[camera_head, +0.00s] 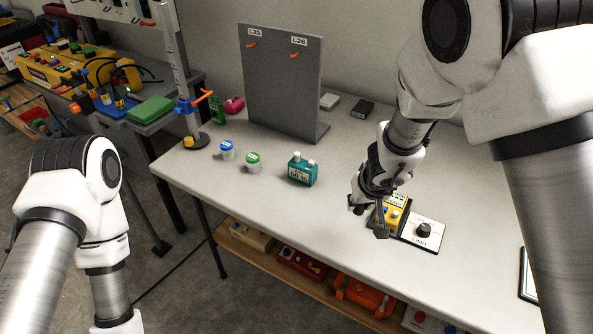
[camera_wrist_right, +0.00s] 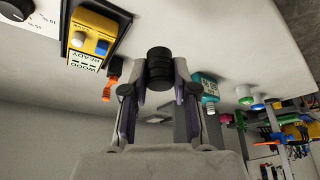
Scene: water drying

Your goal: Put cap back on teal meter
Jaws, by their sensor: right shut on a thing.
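The teal meter (camera_head: 302,169) stands upright on the grey table, left of my right gripper. It also shows in the right wrist view (camera_wrist_right: 207,86), right of the fingers. My right gripper (camera_head: 368,208) is above the table beside a yellow meter. In the right wrist view its fingers (camera_wrist_right: 159,80) are shut on a black ribbed cylindrical cap (camera_wrist_right: 159,62), held at the fingertips. The cap is apart from the teal meter. In the head view the arm mostly hides the cap. My left arm is at the lower left, its gripper out of view.
The yellow meter (camera_head: 394,216) sits next to a white dial box (camera_head: 422,233). Blue-lidded (camera_head: 227,150) and green-lidded (camera_head: 253,162) jars stand left of the teal meter. A grey upright board (camera_head: 281,80) stands behind. The table's front middle is clear.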

